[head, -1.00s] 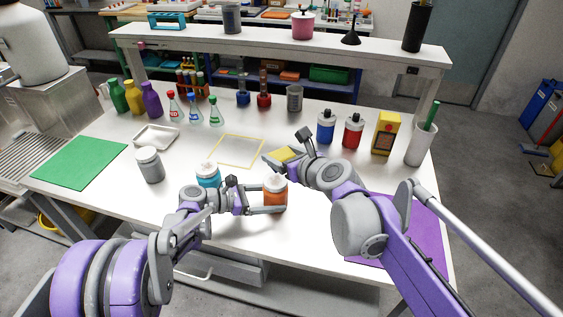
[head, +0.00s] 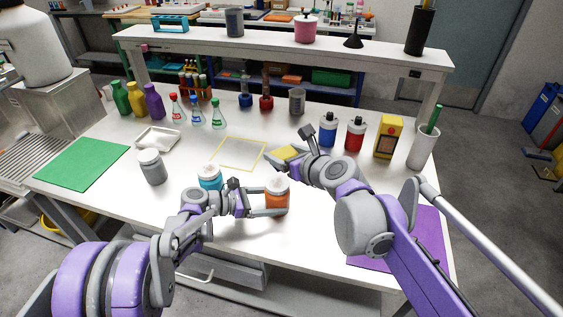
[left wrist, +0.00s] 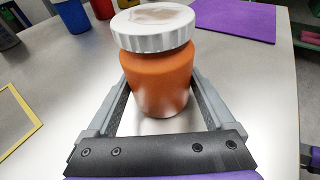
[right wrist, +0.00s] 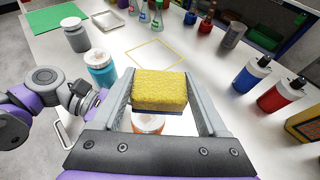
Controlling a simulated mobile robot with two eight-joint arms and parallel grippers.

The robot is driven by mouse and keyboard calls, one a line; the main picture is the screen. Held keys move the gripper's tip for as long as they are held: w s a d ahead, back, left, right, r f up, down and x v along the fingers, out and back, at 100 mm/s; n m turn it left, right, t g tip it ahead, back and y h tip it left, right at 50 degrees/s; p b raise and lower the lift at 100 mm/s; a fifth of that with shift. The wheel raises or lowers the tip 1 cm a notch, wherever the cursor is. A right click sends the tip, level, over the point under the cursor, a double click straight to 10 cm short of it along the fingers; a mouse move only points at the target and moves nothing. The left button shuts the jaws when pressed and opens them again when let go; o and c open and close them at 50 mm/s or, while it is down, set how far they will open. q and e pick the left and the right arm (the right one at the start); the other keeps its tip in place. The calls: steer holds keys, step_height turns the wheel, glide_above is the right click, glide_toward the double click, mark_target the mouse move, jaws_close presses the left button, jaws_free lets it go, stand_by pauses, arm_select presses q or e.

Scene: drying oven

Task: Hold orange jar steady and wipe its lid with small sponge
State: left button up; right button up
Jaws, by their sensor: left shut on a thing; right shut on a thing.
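The orange jar (head: 277,197) stands upright on the white table. Its white lid (left wrist: 153,28) shows a brownish smudge on top in the left wrist view. My left gripper (head: 268,201) is shut around the jar's body from the left. My right gripper (head: 284,157) is shut on the small yellow sponge (right wrist: 159,90), which has a dark bluish underside. The sponge is held above the table, behind the jar in the head view. In the right wrist view the sponge hides part of the jar and its lid (right wrist: 148,123).
A teal jar (head: 210,178) stands close to my left gripper, and a grey jar (head: 152,167) is farther left. A yellow-outlined square (head: 238,152) lies empty behind. Blue and red bottles (head: 355,133) stand at the back right. A purple mat (head: 425,235) is at right.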

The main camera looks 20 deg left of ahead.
glide_above(284, 184)
steer(key=shift+f, duration=2.85)
step_height(284, 184, down, 2)
steer(key=shift+f, duration=0.15)
steer(key=a, duration=0.2)
steer(key=shift+a+r, duration=0.25)
steer(key=shift+a, duration=0.05)
steer(key=shift+a+f, duration=0.15)
steer(key=shift+a, duration=0.4)
steer(key=d, duration=0.3)
steer(key=shift+d, duration=0.4)
steer(key=shift+a+r, duration=0.1)
steer(key=shift+r, duration=4)
steer(key=shift+w, duration=0.1)
